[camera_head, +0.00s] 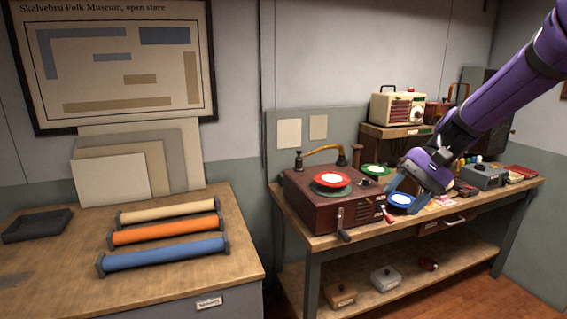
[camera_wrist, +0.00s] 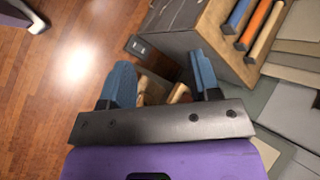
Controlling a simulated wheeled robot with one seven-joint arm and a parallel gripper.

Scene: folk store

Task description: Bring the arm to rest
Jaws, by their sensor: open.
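My gripper (camera_head: 398,188) is at the end of my purple arm, which reaches in from the upper right of the head view. It hangs above the right bench, beside the dark red box with the turntable (camera_head: 330,184). In the wrist view my gripper (camera_wrist: 160,82) shows two blue fingers set well apart. Nothing is seen held between them. Wooden parts and the floor show behind the fingers. The fingertips in the head view are small, and I cannot tell whether they touch anything.
The right bench (camera_head: 466,225) holds a blue disc (camera_head: 401,200), a green disc (camera_head: 374,170), a radio (camera_head: 398,107) on a raised shelf and a grey box (camera_head: 484,176). Coloured rolls (camera_head: 165,231) lie on the left cabinet (camera_head: 232,262). Open wooden floor (camera_wrist: 60,75) shows at left in the wrist view.

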